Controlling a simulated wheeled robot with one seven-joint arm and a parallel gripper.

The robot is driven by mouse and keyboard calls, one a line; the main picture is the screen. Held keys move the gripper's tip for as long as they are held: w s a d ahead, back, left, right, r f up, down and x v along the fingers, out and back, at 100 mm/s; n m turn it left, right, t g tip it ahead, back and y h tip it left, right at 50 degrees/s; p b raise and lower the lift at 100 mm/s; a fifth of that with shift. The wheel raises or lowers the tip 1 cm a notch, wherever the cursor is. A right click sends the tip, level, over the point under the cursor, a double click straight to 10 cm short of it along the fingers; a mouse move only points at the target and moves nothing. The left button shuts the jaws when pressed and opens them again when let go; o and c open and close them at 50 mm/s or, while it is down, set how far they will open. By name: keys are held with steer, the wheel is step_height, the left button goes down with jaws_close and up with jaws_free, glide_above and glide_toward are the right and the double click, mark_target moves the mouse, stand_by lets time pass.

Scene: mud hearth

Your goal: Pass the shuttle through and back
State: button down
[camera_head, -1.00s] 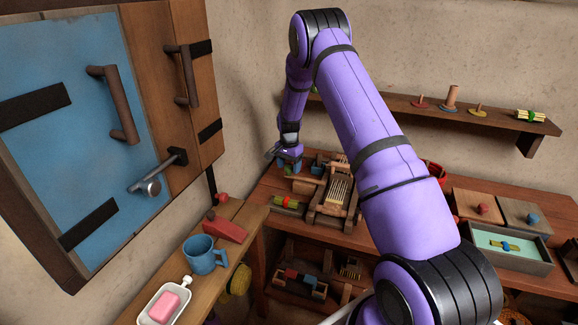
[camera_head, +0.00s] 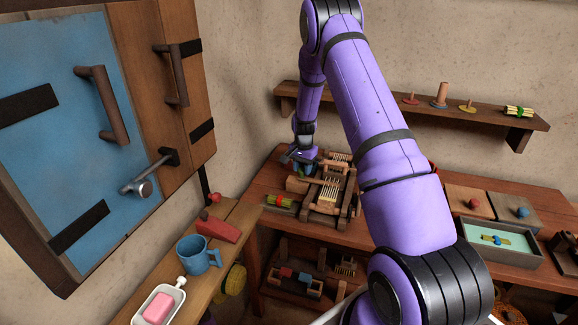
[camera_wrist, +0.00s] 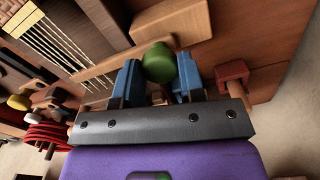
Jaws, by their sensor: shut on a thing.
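The small wooden loom (camera_head: 329,193), strung with pale warp threads, stands on the back table. Its threads (camera_wrist: 60,40) fill the upper left of the wrist view. My gripper (camera_head: 298,163) is at the loom's left side in the head view. In the wrist view its blue fingers (camera_wrist: 156,82) are shut around a green rounded knob (camera_wrist: 158,62), which looks like part of the shuttle. A thin wooden stick (camera_wrist: 95,70) runs from near the fingers towards the threads. The shuttle's body and how far it reaches into the warp cannot be made out.
A pale wooden block (camera_wrist: 172,20) lies just beyond the fingers. A red wooden piece (camera_wrist: 234,78) is close on the right, and a red coil (camera_wrist: 47,137) on the left. A side bench holds a blue mug (camera_head: 196,254).

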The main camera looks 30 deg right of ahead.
steer(key=shift+s+d, duration=0.35)
steer(key=shift+s, duration=0.05)
steer(key=c, duration=0.7)
jaws_free()
steer(key=shift+r, duration=0.1)
step_height(320, 180, up, 11)
steer(key=shift+f, duration=0.2)
